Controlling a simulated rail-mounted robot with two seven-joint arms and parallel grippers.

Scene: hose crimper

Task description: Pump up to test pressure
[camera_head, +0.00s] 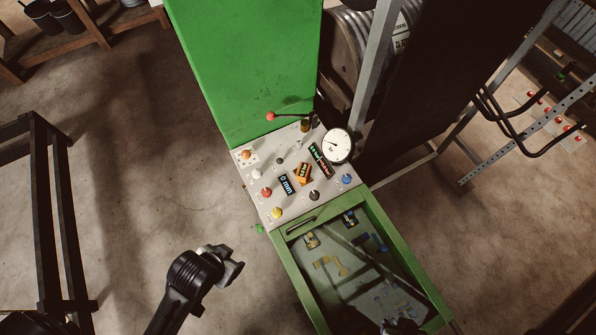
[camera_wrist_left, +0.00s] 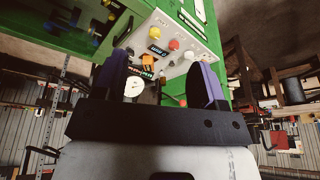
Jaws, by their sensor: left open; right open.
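The crimper's sloped control panel (camera_head: 252,178) carries several coloured knobs. A round white pressure gauge (camera_head: 338,146) stands at its right edge; its reading is too small to tell. A lever with a red ball end (camera_head: 271,116) sticks out at the panel's upper edge, left of the gauge.
A green cabinet (camera_head: 245,60) rises behind the panel. A green-rimmed tray (camera_head: 292,268) with small parts lies in front of it. A grey frame post (camera_head: 375,70) stands right of the gauge, and a dark rack (camera_head: 45,210) stands at left. The floor between rack and panel is clear.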

